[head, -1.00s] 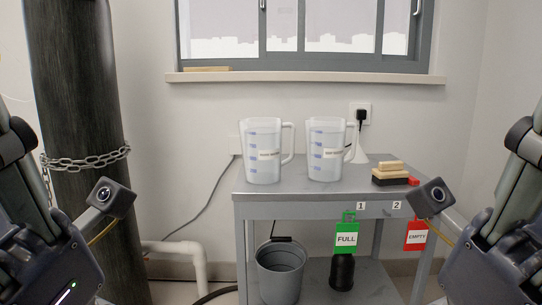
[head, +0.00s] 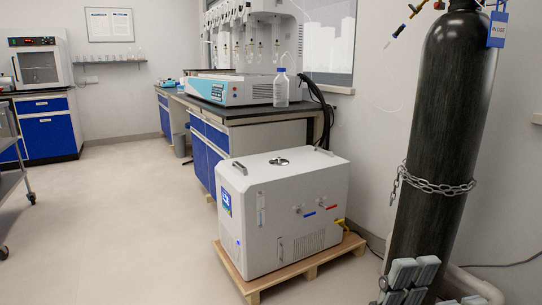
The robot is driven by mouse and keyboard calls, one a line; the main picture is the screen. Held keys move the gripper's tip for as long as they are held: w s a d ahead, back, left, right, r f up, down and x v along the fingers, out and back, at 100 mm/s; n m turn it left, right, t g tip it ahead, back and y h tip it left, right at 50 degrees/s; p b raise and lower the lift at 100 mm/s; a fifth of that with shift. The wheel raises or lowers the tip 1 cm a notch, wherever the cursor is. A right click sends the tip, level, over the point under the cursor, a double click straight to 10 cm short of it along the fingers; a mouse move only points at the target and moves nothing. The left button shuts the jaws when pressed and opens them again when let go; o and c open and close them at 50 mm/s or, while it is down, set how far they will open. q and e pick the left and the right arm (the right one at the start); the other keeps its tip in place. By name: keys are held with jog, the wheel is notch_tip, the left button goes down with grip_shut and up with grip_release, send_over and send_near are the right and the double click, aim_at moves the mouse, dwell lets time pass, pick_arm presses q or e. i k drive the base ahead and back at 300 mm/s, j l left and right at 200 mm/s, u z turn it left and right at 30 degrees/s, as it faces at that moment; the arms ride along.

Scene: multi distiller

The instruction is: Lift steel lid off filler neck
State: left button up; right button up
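A round steel lid (head: 279,161) with a small dark knob sits on the top face of a white boxy chiller unit (head: 282,213) in the middle of the head view. The lid is seated flat on the top, between two grey carry handles. The filler neck is hidden beneath it.
The unit stands on a wooden pallet (head: 255,286) on the floor. A bench (head: 245,113) stands behind.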

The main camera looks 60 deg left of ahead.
aim_at(279, 161)
jog(key=u, duration=1.6)
jog(key=l+u, duration=0.45)
jog(key=l, duration=0.2)
jog(key=i, duration=0.05)
